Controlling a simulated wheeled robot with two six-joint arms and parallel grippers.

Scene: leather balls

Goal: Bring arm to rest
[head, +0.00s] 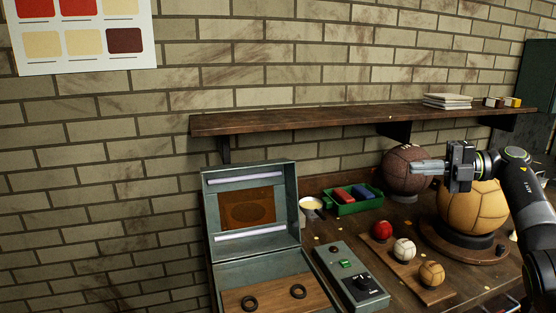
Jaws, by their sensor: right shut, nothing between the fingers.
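My right arm comes in from the right edge. My right gripper (430,167) is shut and empty, its fingers pointing left. It shows in front of a dark brown ball (405,158) and above and left of a large tan ball (470,212) on a dark round stand (463,243). I cannot tell whether it touches either ball; part of each is hidden by the gripper and arm. My left gripper is not in view.
An open grey-green case (298,205) stands at the table's left, beside a control box (351,274). Small red (381,230), white (404,250) and tan (431,273) balls sit on a wooden board. A green tray (343,207) lies behind. A wall shelf (350,118) runs above.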

